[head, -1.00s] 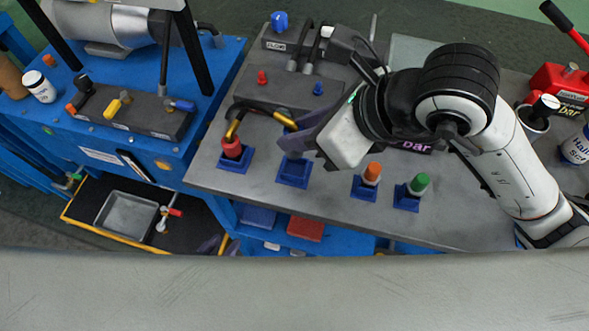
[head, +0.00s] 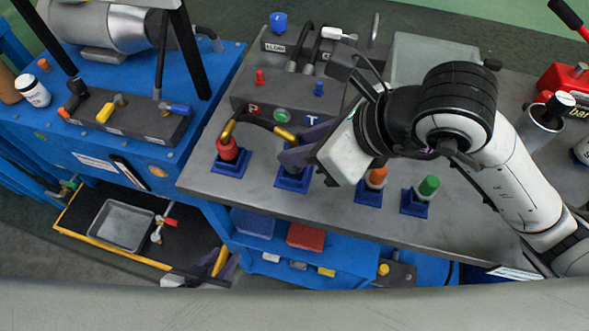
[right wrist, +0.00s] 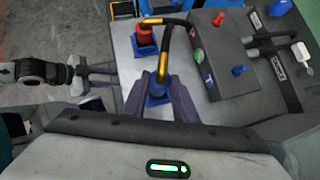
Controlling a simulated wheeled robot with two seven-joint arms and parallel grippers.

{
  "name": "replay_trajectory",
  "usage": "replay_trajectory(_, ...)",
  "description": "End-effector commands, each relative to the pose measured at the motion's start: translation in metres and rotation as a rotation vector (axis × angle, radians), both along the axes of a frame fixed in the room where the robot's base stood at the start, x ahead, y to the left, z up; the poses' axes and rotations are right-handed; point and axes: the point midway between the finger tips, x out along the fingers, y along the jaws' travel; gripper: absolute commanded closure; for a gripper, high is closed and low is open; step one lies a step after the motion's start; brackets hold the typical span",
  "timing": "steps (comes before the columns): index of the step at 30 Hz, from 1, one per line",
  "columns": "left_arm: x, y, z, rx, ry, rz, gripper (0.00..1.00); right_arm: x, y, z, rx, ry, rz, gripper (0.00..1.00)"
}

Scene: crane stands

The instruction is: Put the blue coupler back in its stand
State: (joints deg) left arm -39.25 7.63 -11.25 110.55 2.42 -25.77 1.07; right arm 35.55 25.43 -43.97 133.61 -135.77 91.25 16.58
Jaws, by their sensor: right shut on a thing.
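The blue coupler (right wrist: 158,87) is at the end of a black hose with a yellow sleeve. My right gripper (right wrist: 160,89) is shut on it, one purple finger on each side. In the head view this gripper (head: 294,158) hides the coupler. Its blue stand (head: 292,181) is directly under the fingers; the stand also shows in the right wrist view (right wrist: 157,102). The coupler is over or in the stand; I cannot tell whether it is seated. My left gripper (right wrist: 107,77) is open and empty, away from the bench; part of it shows low in the head view (head: 229,268).
The red coupler (head: 228,150) stands at the hose's other end. Orange (head: 376,177) and green (head: 429,186) couplers stand to the right. A grey block with P and T ports (head: 290,95) lies behind. The bench's front strip is clear.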

Motion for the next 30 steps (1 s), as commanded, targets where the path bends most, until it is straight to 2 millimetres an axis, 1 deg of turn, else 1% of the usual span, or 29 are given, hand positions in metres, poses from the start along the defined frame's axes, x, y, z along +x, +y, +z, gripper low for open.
replay_trajectory(25,-0.002,0.001,-0.036,0.002,0.005,0.0,0.69,0.0,0.0,-0.031,0.0,-0.002,0.0,0.99)
replay_trajectory(26,-0.002,0.001,-0.036,0.002,0.005,0.0,0.69,0.0,0.0,-0.03,0.001,-0.002,0.001,0.73)
replay_trajectory(28,-0.002,0.001,-0.034,0.002,0.005,0.0,0.69,0.0,0.0,-0.029,0.001,-0.001,0.0,0.61)
replay_trajectory(30,-0.002,0.001,-0.034,0.002,0.005,0.0,0.69,0.0,0.0,-0.029,0.001,-0.001,0.0,0.52)
